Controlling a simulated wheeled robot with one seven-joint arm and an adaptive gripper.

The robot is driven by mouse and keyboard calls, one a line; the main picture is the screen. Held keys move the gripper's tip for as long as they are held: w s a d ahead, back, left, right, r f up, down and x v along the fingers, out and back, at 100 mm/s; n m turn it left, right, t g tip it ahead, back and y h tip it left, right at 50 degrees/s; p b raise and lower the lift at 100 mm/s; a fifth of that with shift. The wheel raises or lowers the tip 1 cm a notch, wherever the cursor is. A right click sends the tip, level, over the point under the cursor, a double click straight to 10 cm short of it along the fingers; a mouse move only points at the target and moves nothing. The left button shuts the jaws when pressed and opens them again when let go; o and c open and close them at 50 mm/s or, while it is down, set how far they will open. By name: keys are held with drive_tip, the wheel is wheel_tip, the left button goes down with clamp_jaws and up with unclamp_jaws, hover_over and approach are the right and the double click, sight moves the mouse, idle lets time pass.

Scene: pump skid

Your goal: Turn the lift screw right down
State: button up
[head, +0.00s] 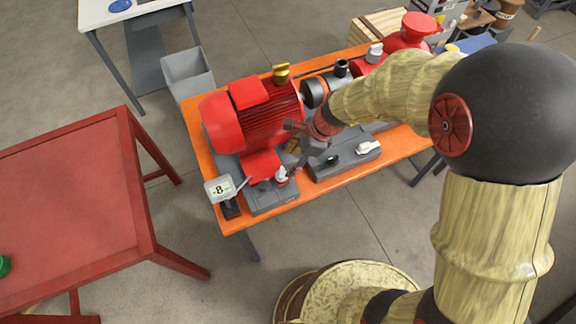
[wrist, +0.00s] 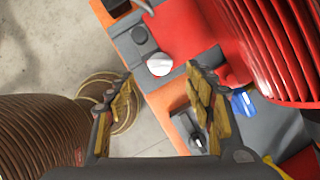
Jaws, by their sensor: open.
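A white round knob (wrist: 159,63), which looks like the lift screw, sits on a grey block by the red motor's foot. In the head view a pale knob (head: 282,174) shows at the motor's near foot. My gripper (wrist: 160,78) is open, with its yellow-padded fingers apart. The white knob appears between and beyond the fingertips, and nothing is held. In the head view my gripper (head: 293,152) is over the bench beside the motor, partly hidden by my arm. A small display (head: 220,188) at the bench corner seems to read -8.
The red motor (head: 250,115) stands close by on the orange bench (head: 195,145). A blue knob (wrist: 243,101) and a black knob (wrist: 198,141) lie near the right finger. A grey block (head: 345,163) carries a black and a white part. A red table (head: 65,190) stands left.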

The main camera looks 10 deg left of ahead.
sight(282, 172)
drive_tip(key=shift+m, duration=0.3)
drive_tip(key=b+x, duration=0.1)
drive_tip(key=x, duration=0.6)
drive_tip(key=shift+a+f+b, duration=0.1)
drive_tip(key=shift+f+b, duration=0.3)
drive_tip(key=shift+c, duration=1.1)
drive_tip(key=c, duration=0.9)
drive_tip(key=shift+c, duration=0.2)
